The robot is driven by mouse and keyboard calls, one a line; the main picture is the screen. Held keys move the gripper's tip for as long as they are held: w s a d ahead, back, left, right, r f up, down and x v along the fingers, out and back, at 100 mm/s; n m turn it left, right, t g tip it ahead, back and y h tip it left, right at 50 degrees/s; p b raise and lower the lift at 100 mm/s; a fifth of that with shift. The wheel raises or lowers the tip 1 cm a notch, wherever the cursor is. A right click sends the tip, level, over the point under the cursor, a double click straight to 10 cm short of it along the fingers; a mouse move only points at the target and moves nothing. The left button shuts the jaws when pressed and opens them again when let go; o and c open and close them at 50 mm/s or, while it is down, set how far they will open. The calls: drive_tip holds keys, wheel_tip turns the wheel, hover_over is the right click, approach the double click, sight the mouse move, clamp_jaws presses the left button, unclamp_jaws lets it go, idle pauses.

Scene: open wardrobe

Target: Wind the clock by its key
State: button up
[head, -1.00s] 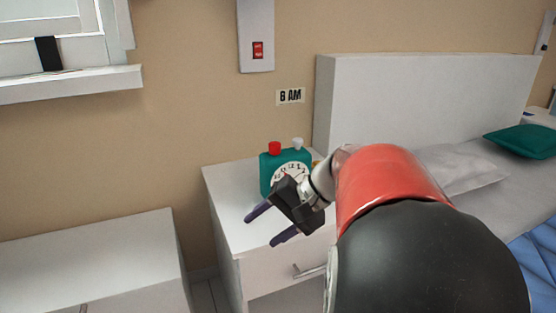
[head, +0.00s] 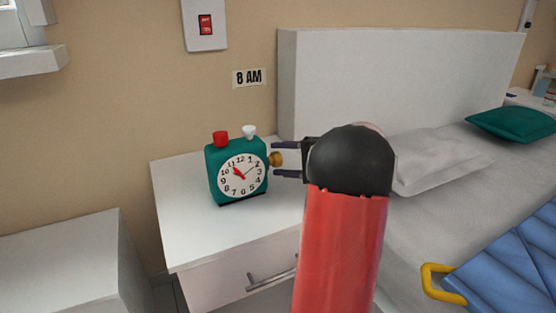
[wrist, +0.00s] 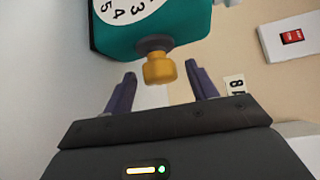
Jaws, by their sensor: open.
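A teal alarm clock (head: 215,165) with a white dial, a red button and a white button on top stands upright on the white nightstand (head: 180,225). Its yellow key (head: 276,159) sticks out of its right side. My gripper (head: 276,160) is at the clock's right side with its fingers pointing left toward the key. In the wrist view the key (wrist: 159,68) shows between and slightly beyond the two open fingertips of my gripper (wrist: 163,82), with a gap on both sides. The clock's side (wrist: 185,25) is just past it. Nothing is held.
A wall sign reading "8 AM" (head: 249,77) and a red switch (head: 206,25) are above the nightstand. The bed's headboard (head: 400,75) stands behind my arm. A white cabinet (head: 65,245) is at the left. The nightstand top in front of the clock is clear.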

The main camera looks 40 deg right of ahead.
drive_tip(key=shift+w+a+f, duration=0.1)
drive_tip(key=shift+w+a, duration=0.25)
drive_tip(key=shift+w, duration=0.2)
drive_tip(key=c, duration=1)
drive_tip(key=shift+p, duration=0.5)
